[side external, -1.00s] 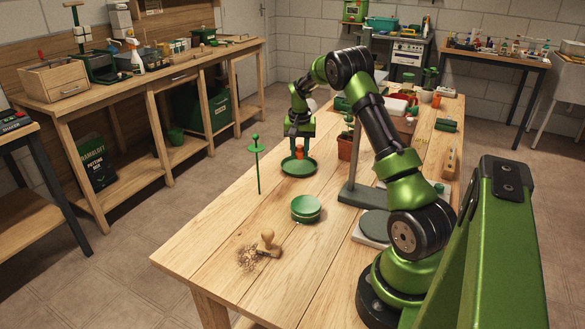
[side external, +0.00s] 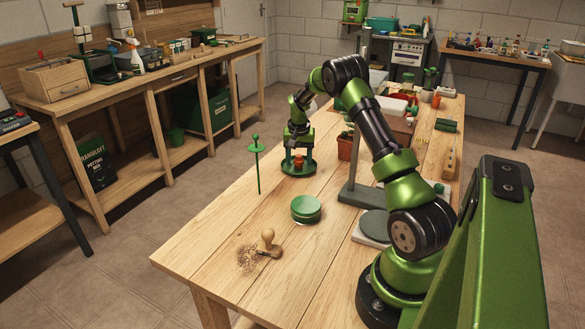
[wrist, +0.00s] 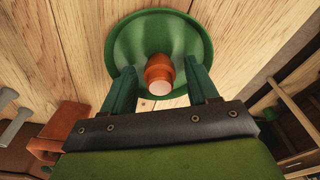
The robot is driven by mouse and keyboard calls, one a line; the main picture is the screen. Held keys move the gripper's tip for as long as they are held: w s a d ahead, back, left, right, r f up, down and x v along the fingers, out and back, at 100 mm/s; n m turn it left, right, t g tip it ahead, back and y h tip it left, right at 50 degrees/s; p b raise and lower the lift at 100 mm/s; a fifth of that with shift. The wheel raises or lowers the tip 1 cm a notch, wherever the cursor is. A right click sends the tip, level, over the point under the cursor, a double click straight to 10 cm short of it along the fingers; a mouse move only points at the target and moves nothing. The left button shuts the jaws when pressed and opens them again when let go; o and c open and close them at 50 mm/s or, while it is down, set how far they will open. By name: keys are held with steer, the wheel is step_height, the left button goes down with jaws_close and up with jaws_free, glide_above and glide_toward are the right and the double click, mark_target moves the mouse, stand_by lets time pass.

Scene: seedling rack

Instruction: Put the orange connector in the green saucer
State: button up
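The orange connector (side external: 299,161) stands upright within the green saucer (side external: 299,174) on the wooden bench, and appears to rest on it. In the wrist view the connector (wrist: 158,70) is near the middle of the saucer (wrist: 128,42), its pale round end towards the camera. My gripper (side external: 298,165) is low over the saucer. Its two green fingers stand on either side of the connector, with a visible gap on each side in the wrist view (wrist: 162,74). The gripper is open and holds nothing. The connector's base is partly hidden.
A green spike with a disc (side external: 256,150) stands left of the saucer. The bench's left front is mostly clear.

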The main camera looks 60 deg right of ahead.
mark_target(299, 162)
step_height(299, 162, up, 12)
steer(key=a, duration=0.1)
steer(key=a+r+n+t, duration=0.2)
steer(key=a+r, duration=0.5)
steer(key=a, duration=0.4)
steer(key=s+a+r+n+t+y, duration=0.1)
steer(key=s+a+r+n, duration=0.15)
steer(key=a, duration=0.45)
steer(key=s+a+r+n+t, duration=0.1)
steer(key=s+a+r, duration=0.1)
steer(key=s+a, duration=0.35)
steer(key=s+a+r+n+t+y, duration=0.1)
steer(key=s+a+r, duration=0.1)
steer(key=a, duration=0.7)
steer(key=s+a+f+n+t+y, duration=0.1)
steer(key=s+a+f+n, duration=0.1)
steer(key=s+a, duration=0.4)
steer(key=shift+s+a+f+t, duration=0.15)
steer(key=shift+s+f+t, duration=0.15)
steer(key=shift+s, duration=0.2)
